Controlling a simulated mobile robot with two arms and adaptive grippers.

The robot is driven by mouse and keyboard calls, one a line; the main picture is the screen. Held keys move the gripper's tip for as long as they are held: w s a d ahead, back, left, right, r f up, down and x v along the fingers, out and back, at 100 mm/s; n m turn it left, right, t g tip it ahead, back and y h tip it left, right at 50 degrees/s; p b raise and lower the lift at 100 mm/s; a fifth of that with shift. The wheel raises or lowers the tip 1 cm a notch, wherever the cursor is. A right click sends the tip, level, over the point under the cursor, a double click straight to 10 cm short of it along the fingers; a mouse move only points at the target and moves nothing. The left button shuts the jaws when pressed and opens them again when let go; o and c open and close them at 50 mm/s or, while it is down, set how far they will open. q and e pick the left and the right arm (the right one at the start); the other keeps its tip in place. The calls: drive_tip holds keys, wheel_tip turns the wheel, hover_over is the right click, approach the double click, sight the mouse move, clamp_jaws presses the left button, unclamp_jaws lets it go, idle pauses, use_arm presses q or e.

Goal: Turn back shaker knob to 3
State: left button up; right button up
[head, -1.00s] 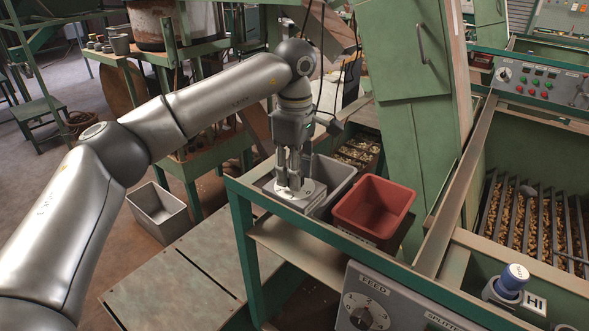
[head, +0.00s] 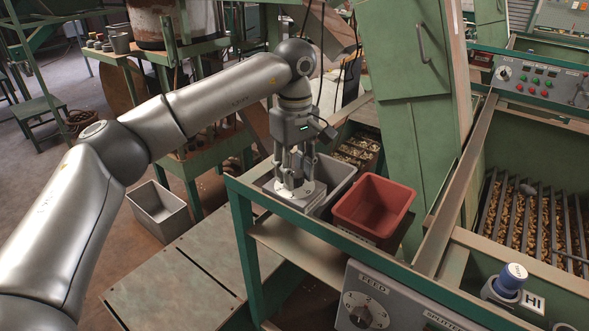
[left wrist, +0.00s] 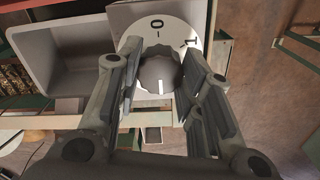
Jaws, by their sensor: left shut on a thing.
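The shaker knob (left wrist: 158,74) is a grey, lobed knob on a round white dial (left wrist: 176,24), seen in the left wrist view. A 0 shows at the top of the dial, and another mark, partly covered, shows to its right. My left gripper (head: 293,178) points down at the dial's grey box (head: 312,197) on the green frame. Its two fingers (left wrist: 160,62) stand on either side of the knob and are shut on it. In the head view the fingers hide the knob. I cannot read its setting surely. My right gripper is not in view.
A grey bin (head: 338,174) and a red bin (head: 373,204) stand close to the dial box on the right. A feed knob (head: 363,311) is on the front panel. A green cabinet (head: 405,125) rises behind. A grey bin (head: 158,211) sits lower left.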

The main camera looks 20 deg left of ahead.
use_arm(q)
drive_tip(key=shift+r, duration=0.15)
drive_tip(key=o, duration=1)
drive_tip(key=shift+o, duration=0.2)
wheel_tip(320, 180, up, 12)
